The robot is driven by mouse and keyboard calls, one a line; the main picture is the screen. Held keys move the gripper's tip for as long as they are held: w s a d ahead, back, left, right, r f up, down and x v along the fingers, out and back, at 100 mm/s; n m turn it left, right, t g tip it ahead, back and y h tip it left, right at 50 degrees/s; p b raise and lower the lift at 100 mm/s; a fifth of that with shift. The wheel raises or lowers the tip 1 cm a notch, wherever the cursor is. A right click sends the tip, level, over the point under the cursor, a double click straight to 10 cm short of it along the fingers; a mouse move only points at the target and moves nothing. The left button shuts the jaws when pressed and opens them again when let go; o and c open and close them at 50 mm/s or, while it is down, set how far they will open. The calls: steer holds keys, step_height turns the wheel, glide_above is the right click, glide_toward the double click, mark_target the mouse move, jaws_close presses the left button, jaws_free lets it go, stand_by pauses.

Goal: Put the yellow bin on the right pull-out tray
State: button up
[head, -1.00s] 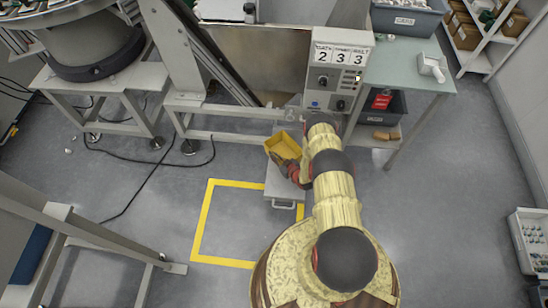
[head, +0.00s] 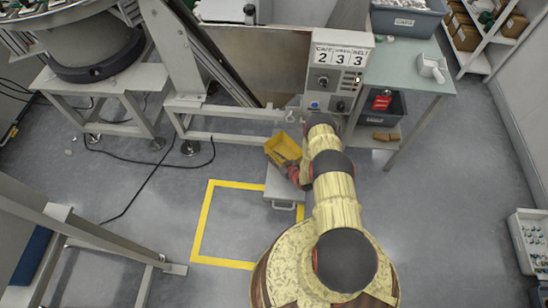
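The yellow bin (head: 281,145) is near the middle of the head view, at the back end of a grey pull-out tray (head: 280,190) with a front handle. My gripper (head: 290,166) is at the bin's near right side. Its fingers are small and partly hidden by my wrist, so I cannot tell whether they grip the bin's wall. I cannot tell whether the bin rests on the tray or is held just above it. Only one pull-out tray shows clearly; my arm covers the floor area to its right.
A control box (head: 338,70) with number displays stands behind my arm. A green-topped table (head: 405,65) is to its right, with a dark bin (head: 384,106) on its lower shelf. Yellow floor tape (head: 203,222) marks a clear square left of the tray. A steel frame (head: 225,138) runs behind.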

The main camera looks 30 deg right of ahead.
steer(key=p+v, duration=0.4)
steer(key=v, duration=0.8)
steer(key=shift+r, duration=0.15)
